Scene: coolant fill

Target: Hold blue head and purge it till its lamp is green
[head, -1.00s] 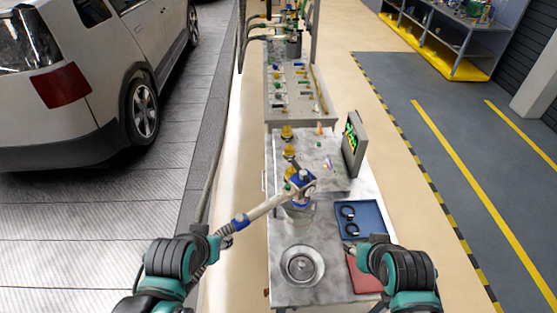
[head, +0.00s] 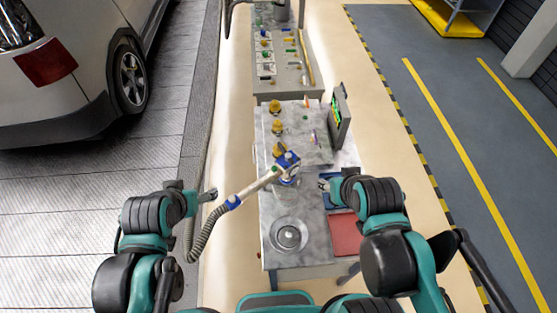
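The blue head (head: 287,160) sits at the upper end of a pale wand (head: 257,187) with a blue collar, over a clear vessel on the grey marbled bench. A grey ribbed hose (head: 205,236) runs from the wand's lower end down past my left arm. My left gripper (head: 211,194) is left of the bench, close to the hose and apart from the blue head. My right gripper (head: 323,185) is right of the head, over the blue tray (head: 337,207), and hides part of it. Both grippers' fingers are too small to judge.
A round metal dish (head: 289,236) and a red mat (head: 346,236) lie at the bench's near end. Several yellow fittings (head: 277,126) stand along its left side. A panel with green display (head: 339,117) stands at the right.

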